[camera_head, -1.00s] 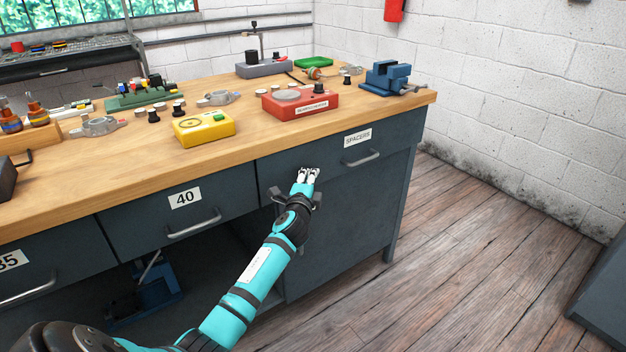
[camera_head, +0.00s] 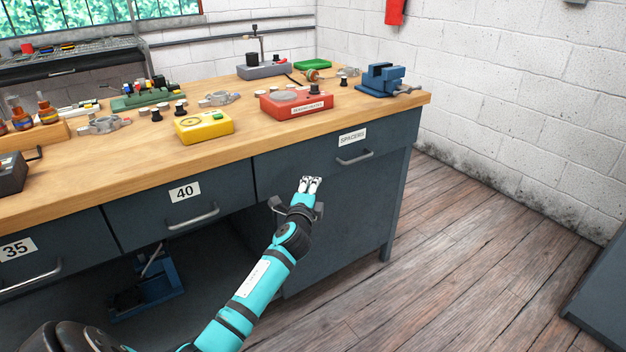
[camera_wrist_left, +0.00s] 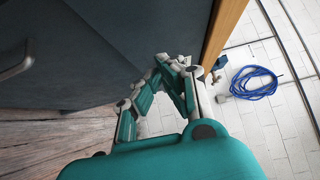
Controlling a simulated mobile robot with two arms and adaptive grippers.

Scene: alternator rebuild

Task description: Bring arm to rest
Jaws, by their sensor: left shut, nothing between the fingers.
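My left arm (camera_head: 262,285) comes in from the lower left in the head view. My left gripper (camera_head: 311,181) is in front of the bench's drawer fronts, below the drawer labelled SPACERS (camera_head: 352,136) and left of its handle. Its fingers are shut with nothing between them. In the left wrist view the gripper (camera_wrist_left: 172,62) shows beside the dark drawer fronts and the bench top's wooden edge (camera_wrist_left: 222,40). My right gripper is in neither view.
The workbench (camera_head: 340,112) carries a yellow box (camera_head: 204,126), a red tester (camera_head: 296,104) and a blue vise (camera_head: 382,78). The drawers 40 (camera_head: 184,191) and 35 (camera_head: 18,248) are shut. The wooden floor (camera_head: 450,260) at right is free. A blue cable (camera_wrist_left: 256,82) shows in the wrist view.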

